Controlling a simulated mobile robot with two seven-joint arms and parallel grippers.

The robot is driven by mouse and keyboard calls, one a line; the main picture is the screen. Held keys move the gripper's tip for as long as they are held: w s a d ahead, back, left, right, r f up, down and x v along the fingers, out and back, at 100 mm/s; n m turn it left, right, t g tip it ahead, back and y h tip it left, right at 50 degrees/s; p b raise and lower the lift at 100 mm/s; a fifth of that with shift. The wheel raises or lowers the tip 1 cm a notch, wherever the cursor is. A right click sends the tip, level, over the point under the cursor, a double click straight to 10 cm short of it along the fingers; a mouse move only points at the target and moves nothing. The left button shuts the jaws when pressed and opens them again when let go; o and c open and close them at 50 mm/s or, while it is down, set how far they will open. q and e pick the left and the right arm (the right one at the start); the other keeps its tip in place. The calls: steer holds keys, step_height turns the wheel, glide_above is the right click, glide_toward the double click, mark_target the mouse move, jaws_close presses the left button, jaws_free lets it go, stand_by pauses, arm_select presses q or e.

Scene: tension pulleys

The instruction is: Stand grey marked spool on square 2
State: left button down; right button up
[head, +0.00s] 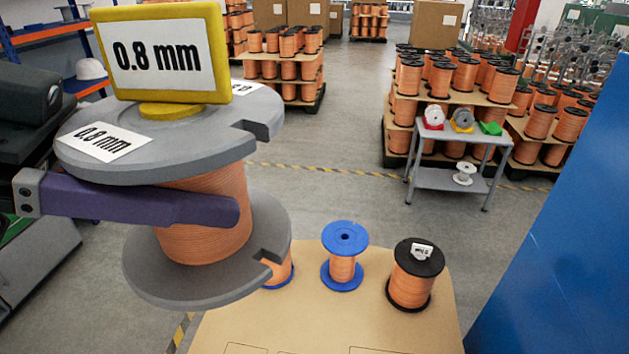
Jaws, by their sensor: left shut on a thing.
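The grey marked spool (205,222) is large in the left of the head view. It has grey notched flanges, copper wire, white "0.8 mm" labels and a yellow "0.8 mm" sign (165,55) on top. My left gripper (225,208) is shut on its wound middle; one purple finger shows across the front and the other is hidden. The spool is held roughly upright, apparently above the tan board (330,325). Partial dark outlines show at the board's near edge, cut off by the frame; no number can be read, so I cannot tell which is square 2. My right gripper is not in view.
A blue spool (345,240) and a black spool (420,258) stand on the board. Another blue-flanged spool (281,272) is partly hidden behind the held one. A blue panel (560,230) rises at the right. A small grey table (450,180) stands further back.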

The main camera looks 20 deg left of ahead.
arm_select(q)
steer(key=w+a+f+n+t+y+b, duration=0.1)
steer(key=f+b, duration=2.8)
steer(key=f, duration=0.3)
steer(key=w+a+f+n+t+y+b, duration=0.1)
steer(key=w+f+b, duration=0.1)
steer(key=f+b, duration=2.7)
steer(key=w+a+f+n+t+y+b, duration=0.1)
steer(key=w+a+f+b, duration=0.1)
steer(key=f+b, duration=2.7)
step_height(320, 180, down, 8)
steer(key=shift+f+n+b, duration=0.1)
steer(key=shift+n+b, duration=0.2)
steer(key=shift+n, duration=0.1)
steer(key=shift+r, duration=0.2)
steer(key=shift+f, duration=0.25)
jaws_free()
